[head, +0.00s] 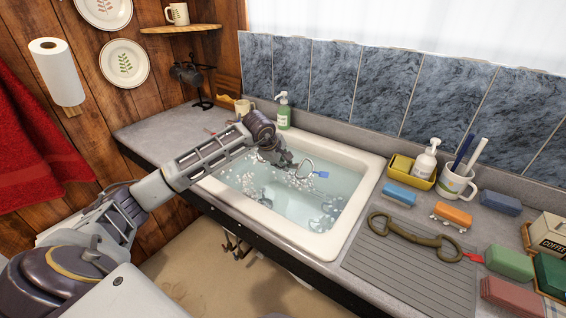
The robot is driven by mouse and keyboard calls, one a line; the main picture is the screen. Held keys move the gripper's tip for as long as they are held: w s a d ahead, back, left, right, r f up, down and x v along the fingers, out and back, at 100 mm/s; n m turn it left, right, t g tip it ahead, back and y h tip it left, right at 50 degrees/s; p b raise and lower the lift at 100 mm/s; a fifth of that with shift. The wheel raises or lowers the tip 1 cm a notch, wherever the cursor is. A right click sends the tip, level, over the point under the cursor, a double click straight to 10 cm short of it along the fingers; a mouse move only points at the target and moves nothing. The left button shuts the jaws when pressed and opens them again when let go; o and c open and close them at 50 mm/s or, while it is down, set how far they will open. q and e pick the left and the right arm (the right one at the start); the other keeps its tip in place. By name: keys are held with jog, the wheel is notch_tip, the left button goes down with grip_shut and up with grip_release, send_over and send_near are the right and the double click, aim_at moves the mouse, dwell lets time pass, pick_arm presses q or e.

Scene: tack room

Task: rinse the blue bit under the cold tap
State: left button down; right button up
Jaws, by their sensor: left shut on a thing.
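My left gripper (290,163) reaches in from the left over the white sink (362,192). It is shut on the blue bit, of which a metal ring (305,168) and a small blue tag (322,175) show beside the fingers. The rest of this bit is hidden by the gripper or lies in the water; I cannot tell which. The sink holds clear water (300,205) with patches of foam. I cannot make out the cold tap. Another bit (415,238), brownish with a red tag (474,257), lies on the grey draining board (400,275). My right gripper is out of view.
A green soap bottle (283,112) stands behind the sink. Right of it are a yellow caddy (423,183) with a white pump bottle (427,160), a mug with brushes (457,186) and several coloured blocks. The left counter (150,130) is mostly clear.

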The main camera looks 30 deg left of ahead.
pick_arm(q)
jog(key=s+d+b, duration=0.2)
jog(key=s+d, duration=0.4)
jog(key=s, duration=0.1)
jog(key=shift+s+d, duration=0.15)
jog(key=shift+s, duration=0.1)
dwell(0.9)
